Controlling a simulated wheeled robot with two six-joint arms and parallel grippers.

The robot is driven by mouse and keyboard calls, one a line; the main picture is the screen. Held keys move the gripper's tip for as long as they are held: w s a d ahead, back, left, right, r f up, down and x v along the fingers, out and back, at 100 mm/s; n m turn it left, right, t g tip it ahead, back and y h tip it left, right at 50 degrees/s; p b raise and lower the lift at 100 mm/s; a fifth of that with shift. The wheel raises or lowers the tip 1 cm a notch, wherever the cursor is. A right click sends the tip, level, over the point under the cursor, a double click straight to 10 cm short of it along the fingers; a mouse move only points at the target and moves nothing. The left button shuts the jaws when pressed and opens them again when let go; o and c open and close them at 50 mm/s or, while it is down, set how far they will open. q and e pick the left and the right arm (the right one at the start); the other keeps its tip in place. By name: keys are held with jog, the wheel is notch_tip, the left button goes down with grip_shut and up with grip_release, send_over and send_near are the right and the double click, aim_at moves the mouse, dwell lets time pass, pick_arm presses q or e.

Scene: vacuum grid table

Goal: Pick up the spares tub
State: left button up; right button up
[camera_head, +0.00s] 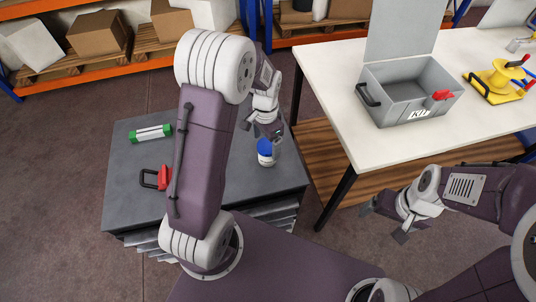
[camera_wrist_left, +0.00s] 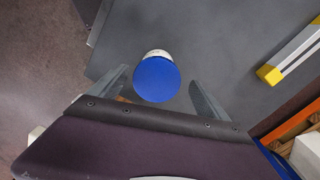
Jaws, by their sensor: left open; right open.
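The spares tub, a small white tub with a blue lid (camera_head: 265,148), stands upright on the grey table (camera_head: 130,200). In the left wrist view its blue lid (camera_wrist_left: 157,79) is seen from above, with a sliver of the white side. My left gripper (camera_head: 266,131) is open just above and behind the tub in the head view. In the left wrist view its two fingers (camera_wrist_left: 160,88) flank the lid with a gap on each side. My right gripper (camera_head: 384,220) is open and empty, away from the tub, low in front of the white table.
A green and white cylinder (camera_head: 150,134) and a red-and-black handled tool (camera_head: 157,178) lie on the grey table's left side. My left arm hides its middle. Shelves stand behind.

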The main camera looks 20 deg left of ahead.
pick_arm(q)
jog(key=f, duration=0.5)
jog(key=shift+s+d+b, duration=0.15)
jog(key=shift+d+b, duration=0.05)
jog(key=shift+b, duration=0.1)
jog(key=shift+f, duration=0.3)
jog(key=c, duration=1.5)
jog(key=shift+r+p, duration=0.3)
jog(key=shift+r, duration=1.6)
jog(key=shift+d+r, duration=0.2)
jog(key=shift+r, duration=0.15)
jog(key=w+d+r, duration=0.1)
jog(key=d+r, duration=0.1)
jog(key=d, duration=0.1)
jog(key=w+d+r, duration=0.2)
jog(key=d, duration=0.2)
jog(key=w+d+r+p, duration=0.1)
jog(key=w+d+r, duration=0.1)
jog(key=d, duration=0.1)
jog(key=shift+d+r, duration=0.15)
jog(key=shift+r, duration=0.15)
